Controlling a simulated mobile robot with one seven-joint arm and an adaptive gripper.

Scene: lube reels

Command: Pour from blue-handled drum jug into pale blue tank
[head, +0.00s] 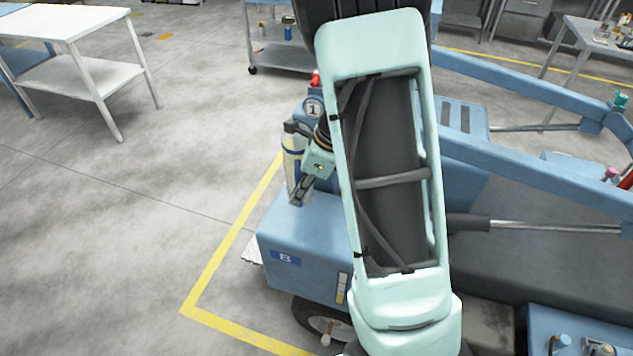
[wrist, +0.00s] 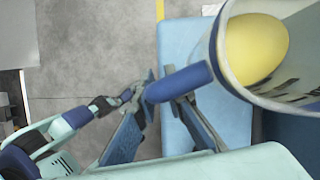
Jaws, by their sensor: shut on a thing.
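The drum jug (head: 291,160) is whitish with blue parts and looks close to upright in the head view, partly hidden by my gripper (head: 302,187). In the wrist view the jug (wrist: 225,68) is at the upper right, its open mouth showing yellow contents (wrist: 257,48). Its blue handle (wrist: 180,83) lies between the fingers of my gripper (wrist: 166,92), which is shut on it. In the head view the jug is just above a pale blue box (head: 312,235) marked B, which may be the tank. I see no opening on the box; my arm covers part of it.
The blue machine (head: 540,165) with long beams extends to the right. A white table (head: 70,22) stands at the upper left. The grey floor (head: 130,210) to the left is clear.

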